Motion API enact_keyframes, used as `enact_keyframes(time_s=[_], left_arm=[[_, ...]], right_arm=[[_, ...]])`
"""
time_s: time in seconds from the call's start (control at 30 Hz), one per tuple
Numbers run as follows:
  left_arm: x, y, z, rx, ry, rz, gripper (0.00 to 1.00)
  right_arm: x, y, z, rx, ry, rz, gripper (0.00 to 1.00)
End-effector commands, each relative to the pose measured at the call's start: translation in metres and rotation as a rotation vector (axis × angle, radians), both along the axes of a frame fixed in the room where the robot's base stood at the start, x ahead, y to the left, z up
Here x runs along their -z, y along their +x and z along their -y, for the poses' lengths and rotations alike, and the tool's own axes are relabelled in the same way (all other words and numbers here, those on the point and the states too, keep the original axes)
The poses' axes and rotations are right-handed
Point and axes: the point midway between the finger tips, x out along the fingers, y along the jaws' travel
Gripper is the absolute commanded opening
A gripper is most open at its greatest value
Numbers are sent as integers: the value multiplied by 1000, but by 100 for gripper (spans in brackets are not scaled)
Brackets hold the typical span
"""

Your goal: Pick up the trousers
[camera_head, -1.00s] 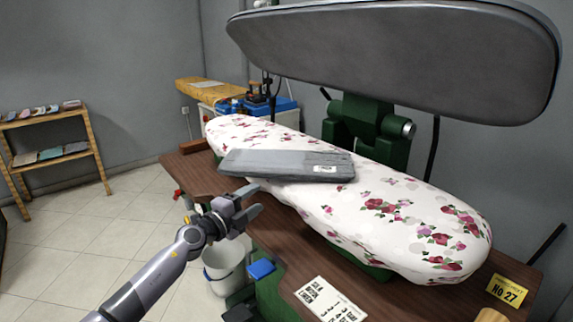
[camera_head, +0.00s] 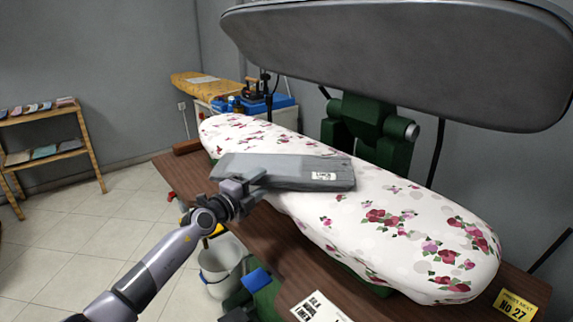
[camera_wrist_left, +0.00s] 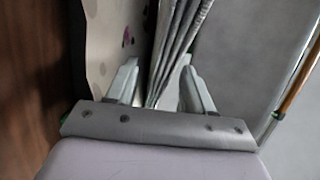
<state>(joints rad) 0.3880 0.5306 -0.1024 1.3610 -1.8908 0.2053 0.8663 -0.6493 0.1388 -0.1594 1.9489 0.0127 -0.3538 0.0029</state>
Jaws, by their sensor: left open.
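The trousers (camera_head: 298,176) are a folded grey bundle with a white label. They lie flat across the floral pressing board (camera_head: 390,212), their left end near its front edge. My left gripper (camera_head: 252,182) is at this left end, its fingers partly overlapping it. In the left wrist view the gripper (camera_wrist_left: 158,70) is open, and the layered folds of the trousers (camera_wrist_left: 180,40) reach in between its two fingers. I cannot tell whether either finger touches the cloth. My right gripper is not in view.
The large grey upper press plate (camera_head: 400,60) hangs raised above the board. A brown worktop (camera_head: 185,180) surrounds the board. A white bucket (camera_head: 222,268) stands on the floor below. A wooden shelf (camera_head: 45,155) with folded clothes is at the left, with open floor between.

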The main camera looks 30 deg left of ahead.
Motion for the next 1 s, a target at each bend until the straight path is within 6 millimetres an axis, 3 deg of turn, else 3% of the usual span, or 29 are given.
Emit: enact_keyframes(time_s=[0.4, 0.47, 0.57, 0.6, 1.0], left_arm=[[0, 0, 3, -2, -1, 0, 52], [0, 0, 3, -2, -1, 0, 36], [0, 0, 3, -2, -1, 0, 3], [0, 0, 3, -2, 0, 0, 0], [-5, 1, 1, -3, -1, 6, 0]], right_arm=[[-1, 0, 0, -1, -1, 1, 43], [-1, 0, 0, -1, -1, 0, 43], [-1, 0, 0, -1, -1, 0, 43], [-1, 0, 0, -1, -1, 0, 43], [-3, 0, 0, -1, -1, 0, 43]])
